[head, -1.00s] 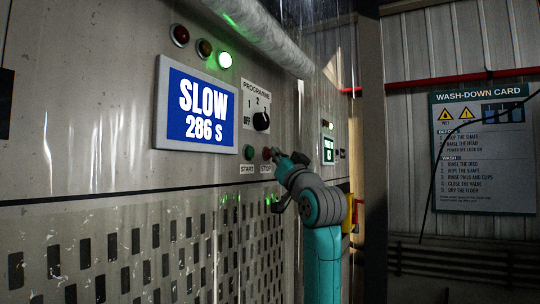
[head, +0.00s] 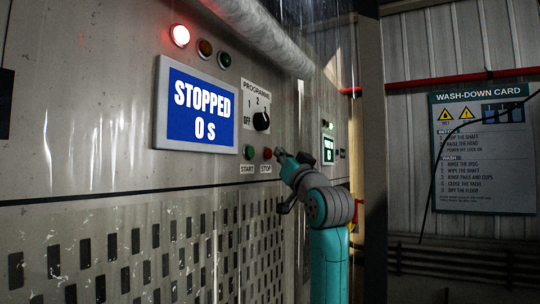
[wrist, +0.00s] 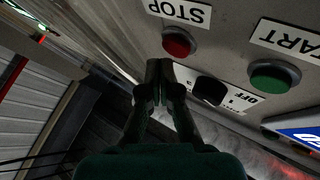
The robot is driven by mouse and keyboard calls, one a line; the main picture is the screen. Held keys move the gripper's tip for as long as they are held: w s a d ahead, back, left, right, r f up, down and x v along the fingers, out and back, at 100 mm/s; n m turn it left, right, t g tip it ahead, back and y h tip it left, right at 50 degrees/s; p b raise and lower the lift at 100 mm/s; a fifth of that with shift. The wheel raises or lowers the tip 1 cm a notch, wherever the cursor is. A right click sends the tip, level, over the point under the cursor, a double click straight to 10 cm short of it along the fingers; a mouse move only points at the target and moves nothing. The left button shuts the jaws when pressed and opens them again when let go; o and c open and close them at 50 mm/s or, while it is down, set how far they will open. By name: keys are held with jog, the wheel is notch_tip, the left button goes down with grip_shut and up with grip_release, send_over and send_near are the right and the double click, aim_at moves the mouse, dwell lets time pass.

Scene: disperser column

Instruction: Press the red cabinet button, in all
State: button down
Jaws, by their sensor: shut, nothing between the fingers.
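The red STOP button (head: 267,153) sits on the cabinet front, right of the green START button (head: 249,152). Both show in the wrist view, red (wrist: 178,42) and green (wrist: 274,77). My gripper (head: 279,153) is shut and empty, its tips just right of the red button in the head view. In the wrist view the closed fingertips (wrist: 159,66) appear just below the red button, which is in full view; they look slightly apart from it. The display (head: 201,113) reads "STOPPED 0 S". The red lamp (head: 180,36) is lit; the amber and green lamps are dark.
A thick pipe (head: 262,35) runs above the panel. A wash-down card (head: 484,148) hangs on the right wall. The space before the cabinet looks clear.

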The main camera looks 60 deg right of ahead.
jog(key=shift+s, duration=0.2)
jog(key=s, duration=0.5)
jog(key=shift+d, duration=0.2)
dwell(0.4)
dwell(0.7)
